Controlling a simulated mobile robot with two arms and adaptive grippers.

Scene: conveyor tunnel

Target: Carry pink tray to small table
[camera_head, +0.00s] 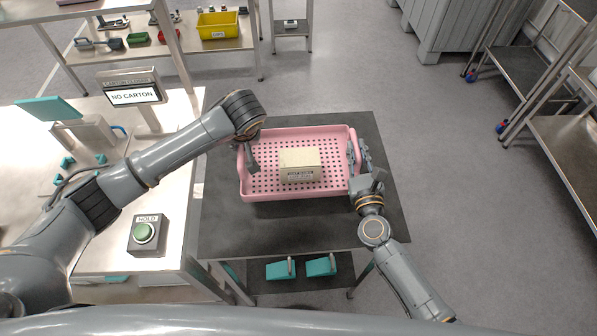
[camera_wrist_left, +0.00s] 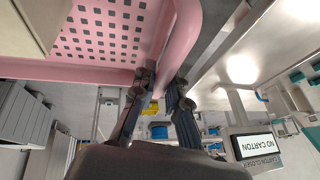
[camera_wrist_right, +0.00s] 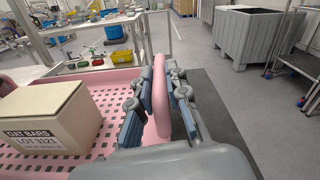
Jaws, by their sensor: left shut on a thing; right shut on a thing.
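The pink tray (camera_head: 262,191) has a perforated floor and raised handles, and is over a small dark-topped table (camera_head: 225,235). A beige carton (camera_head: 300,165) marked OAT BARS sits in it. My left gripper (camera_head: 251,160) is at the tray's left handle; the left wrist view shows its fingers (camera_wrist_left: 160,95) shut around the pink handle bar. My right gripper (camera_head: 360,160) is at the right handle; the right wrist view shows its fingers (camera_wrist_right: 160,105) on both sides of the handle (camera_wrist_right: 158,80). I cannot tell whether the tray touches the tabletop.
A metal bench (camera_head: 100,240) at left holds a NO CARTON display (camera_head: 134,95) and a HOLD button box (camera_head: 146,236). Teal items (camera_head: 300,267) lie on the lower shelf. A back bench holds a yellow bin (camera_head: 218,25). Metal racks (camera_head: 560,130) stand right. Floor between is clear.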

